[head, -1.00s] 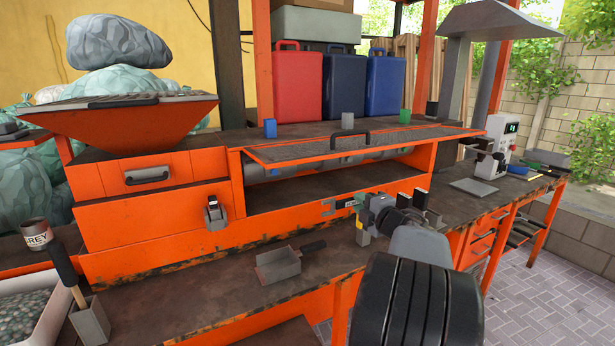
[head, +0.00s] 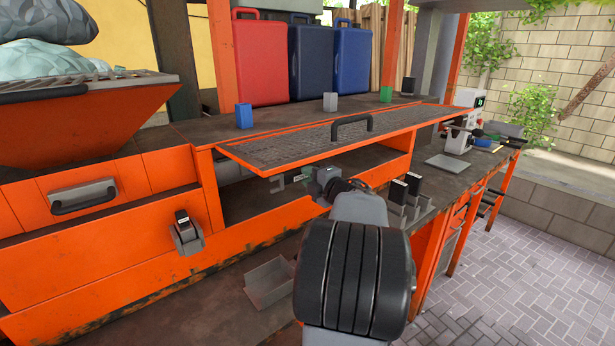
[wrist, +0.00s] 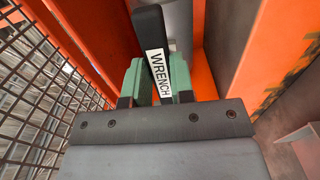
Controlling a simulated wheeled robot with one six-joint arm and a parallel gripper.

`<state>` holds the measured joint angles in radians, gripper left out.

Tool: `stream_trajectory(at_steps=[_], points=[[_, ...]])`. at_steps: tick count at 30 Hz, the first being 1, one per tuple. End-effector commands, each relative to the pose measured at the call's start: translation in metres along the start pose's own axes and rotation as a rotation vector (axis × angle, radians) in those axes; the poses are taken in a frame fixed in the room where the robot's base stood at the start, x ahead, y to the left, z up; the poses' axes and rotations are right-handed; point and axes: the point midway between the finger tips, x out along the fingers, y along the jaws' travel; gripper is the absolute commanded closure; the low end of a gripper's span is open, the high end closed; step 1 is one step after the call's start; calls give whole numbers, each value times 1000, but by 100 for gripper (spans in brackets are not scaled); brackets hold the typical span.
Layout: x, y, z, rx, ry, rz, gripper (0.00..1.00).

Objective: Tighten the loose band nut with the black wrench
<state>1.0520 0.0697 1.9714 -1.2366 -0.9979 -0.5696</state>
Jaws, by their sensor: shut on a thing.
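The black wrench (wrist: 148,30) with a white WRENCH label stands between the green-padded fingers of my gripper (wrist: 156,80) in the wrist view. My gripper is shut on its handle. In the head view my gripper (head: 318,176) is at the opening under the raised hatch, and the wrench's grey jaw end (head: 277,185) points left into the opening. A grey barrel (head: 236,168) shows partly behind it under the hatch. I cannot make out the loose band nut; the hatch and my arm cover much of the opening.
The orange-framed mesh hatch (head: 290,150) with a black handle juts out just above my gripper. Grey holders with black blocks (head: 398,192) stand right of my arm. Paved floor (head: 500,270) at right is clear.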

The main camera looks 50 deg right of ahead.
Motion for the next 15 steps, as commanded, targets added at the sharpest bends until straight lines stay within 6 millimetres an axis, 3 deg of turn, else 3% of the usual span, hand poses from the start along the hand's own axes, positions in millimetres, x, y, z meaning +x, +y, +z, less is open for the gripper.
stream_trajectory(at_steps=[15], points=[[6,1,0,0,1,2,100]])
